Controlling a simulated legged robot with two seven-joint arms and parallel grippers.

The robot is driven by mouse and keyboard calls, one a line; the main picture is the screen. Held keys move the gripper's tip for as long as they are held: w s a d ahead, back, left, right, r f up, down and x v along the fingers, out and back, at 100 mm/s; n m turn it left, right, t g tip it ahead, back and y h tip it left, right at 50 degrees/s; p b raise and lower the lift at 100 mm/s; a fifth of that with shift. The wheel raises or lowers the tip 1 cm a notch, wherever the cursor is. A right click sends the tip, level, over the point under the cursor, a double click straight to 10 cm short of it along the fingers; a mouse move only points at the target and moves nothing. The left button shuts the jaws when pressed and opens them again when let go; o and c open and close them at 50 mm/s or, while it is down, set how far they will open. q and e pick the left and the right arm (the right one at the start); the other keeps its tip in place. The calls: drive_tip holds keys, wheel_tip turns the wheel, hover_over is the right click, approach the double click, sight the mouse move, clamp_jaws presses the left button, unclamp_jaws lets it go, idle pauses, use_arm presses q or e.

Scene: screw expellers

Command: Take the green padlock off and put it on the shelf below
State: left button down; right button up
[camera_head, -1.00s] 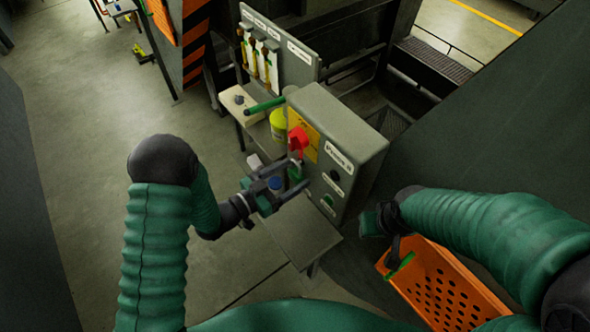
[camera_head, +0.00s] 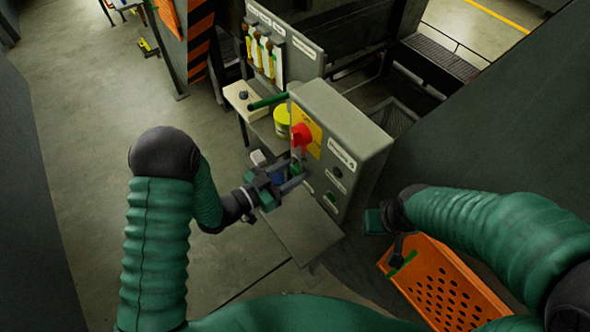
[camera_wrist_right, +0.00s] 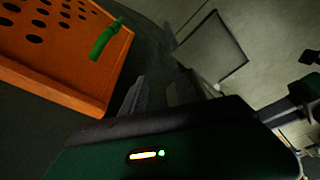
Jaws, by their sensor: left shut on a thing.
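The grey control box (camera_head: 350,135) carries a red rotary switch (camera_head: 302,135) on a yellow plate. The small green padlock (camera_head: 296,168) is just below the switch, partly hidden by my left gripper. My left gripper (camera_head: 298,176) is shut on the padlock, close to the box face. Whether the padlock's shackle is still through the switch is too small to tell. The grey shelf (camera_head: 308,238) lies below the box and gripper. My right gripper (camera_wrist_right: 157,95) is apart from the box, over the floor near the orange crate, with its fingers apart and nothing between them.
A yellow container (camera_head: 283,122) stands left of the box. The orange crate (camera_head: 455,290) with a green handle (camera_head: 403,263) is at lower right. The shelf's front part is bare.

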use_arm(q)
drive_tip(key=shift+r, duration=0.3)
drive_tip(key=f+b+v, duration=0.1)
drive_tip(key=b+v, duration=0.5)
drive_tip(key=v, duration=1.2)
drive_tip(key=shift+r+b, duration=0.15)
drive_tip(key=shift+b, duration=0.15)
drive_tip(key=shift+s+a, duration=0.1)
drive_tip(key=shift+a, duration=0.05)
drive_tip(key=v, duration=0.7)
drive_tip(key=shift+a+f, duration=0.2)
drive_tip(key=shift+f, duration=0.05)
drive_tip(key=shift+s, duration=0.1)
